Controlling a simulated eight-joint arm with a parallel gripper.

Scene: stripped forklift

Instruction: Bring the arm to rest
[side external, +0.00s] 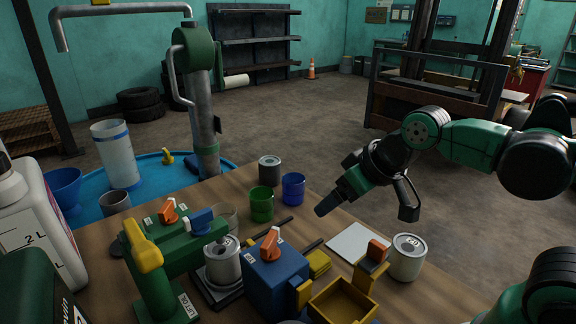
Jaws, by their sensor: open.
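My arm is green and black and reaches in from the right side of the side external view. My gripper (366,209) is open and empty. Its two fingers are spread wide and point down. It hangs above the right part of the wooden table, over or near a white square plate (357,244). A grey can (408,257) with a labelled lid stands below and to the right of it. The gripper appears apart from everything on the table.
The table (90,248) holds a blue box (275,283) with an orange knob, a yellow tray (343,300), a green valve stand (160,275), a can (222,262), a green cup (261,204) and a blue cup (293,188). Open floor (290,125) lies behind.

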